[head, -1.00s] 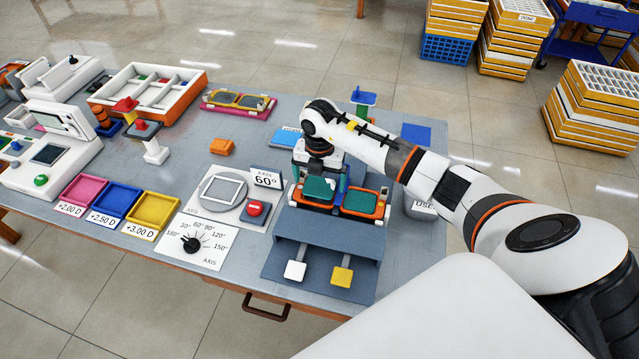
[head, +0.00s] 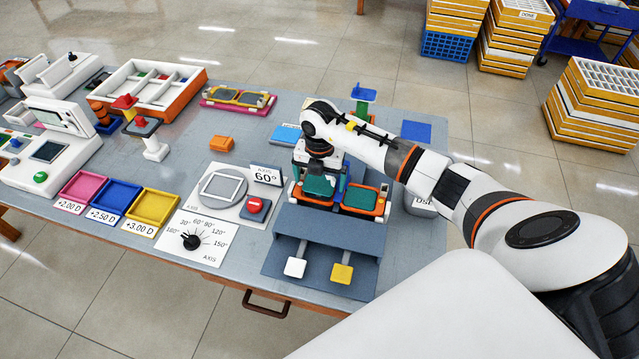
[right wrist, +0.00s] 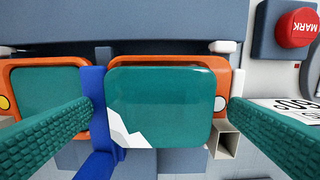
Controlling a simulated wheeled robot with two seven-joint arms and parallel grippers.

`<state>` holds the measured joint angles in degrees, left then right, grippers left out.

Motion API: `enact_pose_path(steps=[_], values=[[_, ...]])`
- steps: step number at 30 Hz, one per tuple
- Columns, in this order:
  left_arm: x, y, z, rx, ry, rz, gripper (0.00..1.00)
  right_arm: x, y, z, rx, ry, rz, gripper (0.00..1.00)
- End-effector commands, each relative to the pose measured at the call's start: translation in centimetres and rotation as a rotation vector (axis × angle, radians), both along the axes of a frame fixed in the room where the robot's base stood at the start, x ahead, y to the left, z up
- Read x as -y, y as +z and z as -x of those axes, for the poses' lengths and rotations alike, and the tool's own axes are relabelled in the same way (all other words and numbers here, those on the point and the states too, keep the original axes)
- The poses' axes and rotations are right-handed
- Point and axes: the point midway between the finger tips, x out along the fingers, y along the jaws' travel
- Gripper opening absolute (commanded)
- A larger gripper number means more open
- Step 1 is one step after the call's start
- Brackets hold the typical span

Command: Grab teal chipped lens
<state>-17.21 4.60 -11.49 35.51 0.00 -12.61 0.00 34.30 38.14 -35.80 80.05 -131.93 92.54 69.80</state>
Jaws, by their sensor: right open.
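The teal chipped lens (right wrist: 165,88) sits at the orange frame's rim in the right wrist view, with a pale jagged chip at its lower left corner. In the head view it is the left lens (head: 318,187) on the stand. A second teal lens (right wrist: 42,92) lies in the other rim, and in the head view it is on the right (head: 360,199). My right gripper (right wrist: 163,106) is open, its green ribbed fingers on either side of the chipped lens, with nothing clearly gripped. My left gripper is not in view.
A blue post (right wrist: 97,110) stands between the two rims, close to one finger. The red MARK button (head: 256,205) and the 60° card (head: 266,174) are left of the stand. White (head: 295,267) and yellow (head: 342,273) pedals are in front.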

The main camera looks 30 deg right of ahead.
Motion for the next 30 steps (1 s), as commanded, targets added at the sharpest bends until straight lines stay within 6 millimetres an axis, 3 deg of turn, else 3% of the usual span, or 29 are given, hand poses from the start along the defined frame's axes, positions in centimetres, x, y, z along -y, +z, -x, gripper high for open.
enact_pose_path(steps=[3,12,22,30], values=[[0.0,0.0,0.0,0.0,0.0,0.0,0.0,0.0,0.0,0.0,0.0,0.0,0.0,0.95],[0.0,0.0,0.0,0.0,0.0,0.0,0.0,0.0,0.0,0.0,0.0,0.0,0.0,0.5],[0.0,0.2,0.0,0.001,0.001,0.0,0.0,0.0,1.1,-0.1,0.004,0.0,0.0,0.5],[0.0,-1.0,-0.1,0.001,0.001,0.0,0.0,0.1,6.4,-0.2,0.007,0.001,0.002,0.5]])
